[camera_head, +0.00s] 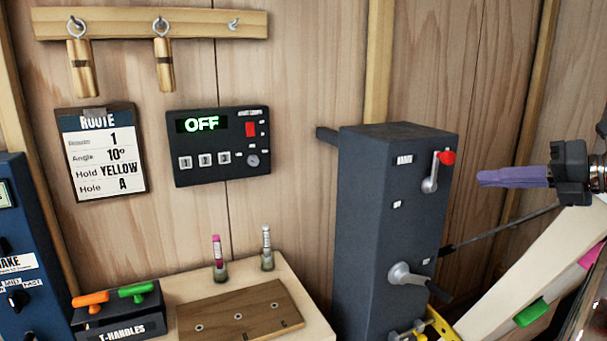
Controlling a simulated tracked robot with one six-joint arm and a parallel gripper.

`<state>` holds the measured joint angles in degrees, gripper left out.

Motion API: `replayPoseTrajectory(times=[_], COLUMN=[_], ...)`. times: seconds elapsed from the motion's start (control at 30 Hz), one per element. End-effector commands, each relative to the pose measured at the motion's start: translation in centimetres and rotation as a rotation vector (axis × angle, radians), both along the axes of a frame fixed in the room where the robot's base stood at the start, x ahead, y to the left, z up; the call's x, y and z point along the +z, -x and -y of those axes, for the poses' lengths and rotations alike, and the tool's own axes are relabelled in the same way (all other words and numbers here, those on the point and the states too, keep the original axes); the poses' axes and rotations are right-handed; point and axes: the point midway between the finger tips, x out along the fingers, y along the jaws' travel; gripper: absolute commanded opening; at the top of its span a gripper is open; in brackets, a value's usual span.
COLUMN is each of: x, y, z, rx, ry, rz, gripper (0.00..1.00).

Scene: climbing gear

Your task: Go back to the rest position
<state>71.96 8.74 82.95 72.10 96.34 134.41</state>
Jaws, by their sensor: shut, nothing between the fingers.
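My gripper (481,178) is at the right side of the view, held level in the air with its fingers pointing left. Its long purple fingers are closed together with nothing between them. Its dark body sits at the right, and part of my arm shows at the right edge. The fingertips are to the right of a tall dark grey box (365,230), apart from it in the picture and near the height of its red-knobbed lever (437,170). The rest of my arm is out of view.
A crank handle (405,274) juts from the grey box. A cream slanted board (540,265) with coloured holds stands below my gripper. At left are a route card (105,152), an OFF panel (220,147), T-handles (115,325) and a pale bench (290,285).

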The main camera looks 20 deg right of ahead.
Motion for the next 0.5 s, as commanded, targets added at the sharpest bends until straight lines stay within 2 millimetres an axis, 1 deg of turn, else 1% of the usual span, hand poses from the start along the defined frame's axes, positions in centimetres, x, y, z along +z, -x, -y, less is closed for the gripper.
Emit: replayPoseTrajectory(times=[0.13, 0.27, 0.37, 0.5], x=[-0.1, -0.9, -2.1, -4.4], y=[-0.3, -1.3, -2.4, -3.8], z=[-0.5, -2.5, -5.2, -10.1], rx=[0.01, 0.051, 0.113, 0.241], ry=[0.015, 0.088, 0.195, 0.396], rz=[-0.001, -0.007, -0.013, -0.013], gripper=[0.0, 0.0, 0.0, 0.0])
